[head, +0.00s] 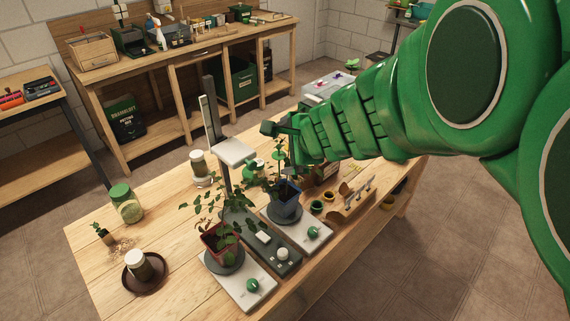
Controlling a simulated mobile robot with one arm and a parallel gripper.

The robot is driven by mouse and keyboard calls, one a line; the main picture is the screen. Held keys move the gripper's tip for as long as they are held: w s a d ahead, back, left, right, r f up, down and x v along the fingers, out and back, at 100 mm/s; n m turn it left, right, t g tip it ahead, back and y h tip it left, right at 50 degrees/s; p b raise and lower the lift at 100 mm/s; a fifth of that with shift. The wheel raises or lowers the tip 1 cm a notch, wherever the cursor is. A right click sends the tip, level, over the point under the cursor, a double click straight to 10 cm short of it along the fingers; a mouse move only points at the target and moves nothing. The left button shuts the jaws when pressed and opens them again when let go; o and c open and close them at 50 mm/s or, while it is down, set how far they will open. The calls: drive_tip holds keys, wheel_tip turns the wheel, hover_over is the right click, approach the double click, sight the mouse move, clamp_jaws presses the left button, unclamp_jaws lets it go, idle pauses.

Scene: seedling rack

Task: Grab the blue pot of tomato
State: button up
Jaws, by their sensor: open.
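The blue pot (286,202) stands upright on a dark round plate on a white device with a green knob (313,232). A leafy green plant (281,178) rises from it; I take it for the tomato. My green arm reaches in from the right. My gripper (281,136) is open at the upper part of this plant, above the pot and apart from it. Leaves and the arm overlap there, so I cannot tell whether a finger touches the stem.
A red pot (219,241) with another leafy plant stands on a similar device at the left. A grey stand (211,115) with a white head rises behind. Jars, a brown saucer (126,279) and a wooden tool rack (352,207) share the table.

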drive_tip(key=w+d+f+m+h, duration=0.1)
drive_tip(key=w+d+f+h, duration=0.25)
drive_tip(key=f, duration=0.25)
drive_tip(key=w+d+f+m+h, duration=0.1)
drive_tip(key=w+d+f+h, duration=0.1)
drive_tip(key=w+f+h, duration=0.3)
drive_tip(key=s+d+f+g+h, duration=0.2)
drive_tip(key=s+d+f+h, duration=0.15)
drive_tip(key=f, duration=0.35)
drive_tip(key=r+n+t+h, duration=0.1)
drive_tip(key=n+t+h, duration=0.15)
drive_tip(key=n, duration=0.55)
hover_over(278, 197)
drive_tip(key=shift+s+a+t, duration=0.1)
drive_tip(key=shift+t, duration=0.25)
drive_tip(key=shift+f, duration=3.25)
drive_tip(key=shift+d+f, duration=0.2)
drive_tip(key=shift+x, duration=1.35)
drive_tip(key=shift+c, duration=0.2)
